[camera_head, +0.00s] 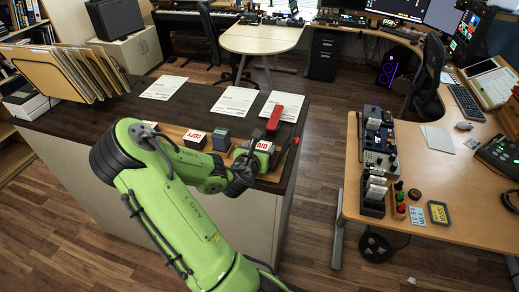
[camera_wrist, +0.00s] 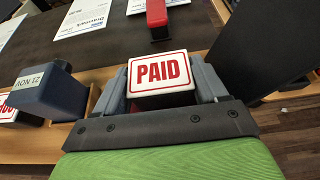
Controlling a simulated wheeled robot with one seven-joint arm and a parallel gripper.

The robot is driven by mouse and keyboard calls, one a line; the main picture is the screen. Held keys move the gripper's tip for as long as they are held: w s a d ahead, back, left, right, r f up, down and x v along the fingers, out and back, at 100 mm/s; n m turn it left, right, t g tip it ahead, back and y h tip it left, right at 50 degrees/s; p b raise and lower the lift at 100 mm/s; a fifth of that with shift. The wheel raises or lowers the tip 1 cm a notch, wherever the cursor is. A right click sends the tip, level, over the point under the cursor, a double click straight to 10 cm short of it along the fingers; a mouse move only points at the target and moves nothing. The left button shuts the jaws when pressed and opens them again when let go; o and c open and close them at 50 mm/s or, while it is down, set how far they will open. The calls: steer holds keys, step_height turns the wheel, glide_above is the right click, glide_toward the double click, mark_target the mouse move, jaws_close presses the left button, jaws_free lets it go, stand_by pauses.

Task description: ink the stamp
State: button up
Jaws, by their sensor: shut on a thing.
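My gripper (camera_wrist: 163,85) is shut on the PAID stamp, a block with a white top and red lettering. The stamp (camera_wrist: 162,72) sits between both fingers in the wrist view, and its top shows in the head view (camera_head: 264,146). It is over or in the wooden tray (camera_wrist: 95,76) on the dark counter; I cannot tell whether it touches the tray. The stamp's underside is hidden. A dark blue date stamp (camera_wrist: 48,92) marked 21 NOV stands to its left. A white-topped COPY stamp (camera_head: 194,137) is further left. I cannot make out an ink pad for certain.
A long red object (camera_head: 274,117), perhaps a stapler, lies just behind the held stamp. Printed sheets (camera_head: 235,101) lie along the back of the counter (camera_head: 120,106). Folders (camera_head: 75,72) stand at the far left. A large dark shape (camera_wrist: 262,45) is close on the right in the wrist view.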

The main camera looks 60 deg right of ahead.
stand_by(0.3)
step_height(320, 180, up, 8)
steer(key=p, duration=0.8)
steer(key=shift+f, duration=0.2)
